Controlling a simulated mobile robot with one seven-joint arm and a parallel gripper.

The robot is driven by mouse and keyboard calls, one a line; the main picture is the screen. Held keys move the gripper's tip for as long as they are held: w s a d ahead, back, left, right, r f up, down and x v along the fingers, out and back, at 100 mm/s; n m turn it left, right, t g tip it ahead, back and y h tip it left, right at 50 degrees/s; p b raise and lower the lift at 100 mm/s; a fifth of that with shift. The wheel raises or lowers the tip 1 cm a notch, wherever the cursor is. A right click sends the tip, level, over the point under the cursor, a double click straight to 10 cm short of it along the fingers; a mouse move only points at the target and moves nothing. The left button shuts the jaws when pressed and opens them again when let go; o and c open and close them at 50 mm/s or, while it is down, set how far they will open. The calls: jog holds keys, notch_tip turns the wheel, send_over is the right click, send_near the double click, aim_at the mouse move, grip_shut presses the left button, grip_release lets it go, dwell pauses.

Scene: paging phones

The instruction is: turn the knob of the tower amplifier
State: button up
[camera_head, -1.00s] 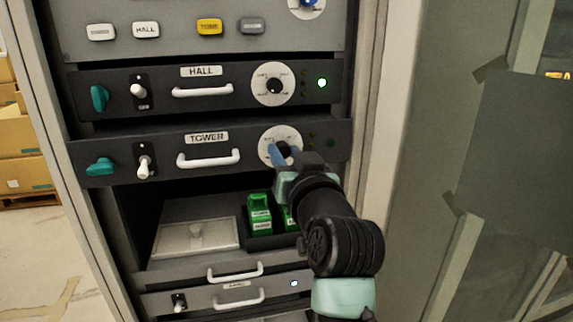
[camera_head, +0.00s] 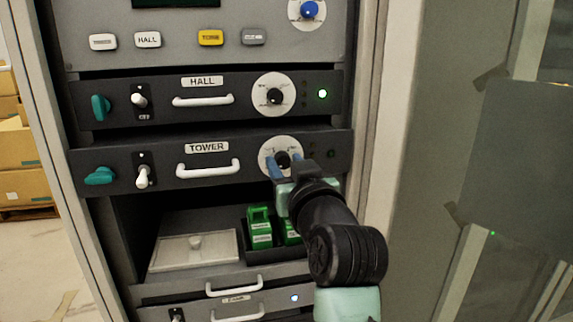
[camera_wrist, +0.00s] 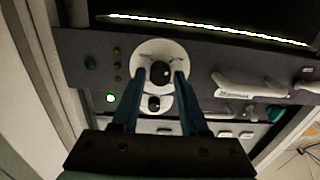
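The tower amplifier (camera_head: 115,165) is a dark panel labelled TOWER in the rack. Its black knob (camera_head: 282,158) sits on a round white dial at the panel's right; the knob also shows in the wrist view (camera_wrist: 160,73). My gripper (camera_head: 283,160) is open at this dial, one blue finger on each side of the knob. In the wrist view, my gripper (camera_wrist: 156,76) has visible gaps between fingers and knob. I cannot tell how deep the fingertips reach. The knob's pointer is too small to read.
The HALL amplifier (camera_head: 190,112) is directly above, with its own knob (camera_head: 275,96) and a lit green lamp (camera_head: 323,93). A white handle (camera_head: 208,171) and toggle switch (camera_head: 143,176) project from the tower panel. Green blocks (camera_head: 260,228) stand in the bay below.

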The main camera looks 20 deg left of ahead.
jog(key=shift+o, duration=1.1)
jog(key=b+v, duration=0.1)
jog(key=v, duration=1.2)
jog(key=s+d+r+m+t+h+p, duration=0.2)
jog(key=s+d+r+t+h+p, duration=0.1)
jog(key=r, duration=0.7)
jog(key=s+d+r+m+t+h+p, duration=0.3)
jog(key=s+d+r+t+h+p, duration=0.1)
jog(key=r, duration=0.7)
jog(key=s+d+r+m+t+h+p, duration=0.2)
jog(key=s+d+r+t+h+p, duration=0.1)
jog(key=r, duration=0.8)
jog(key=s+d+t+p, duration=0.1)
jog(key=t, duration=0.1)
jog(key=shift+t+h, duration=0.3)
jog(key=shift+t, duration=0.1)
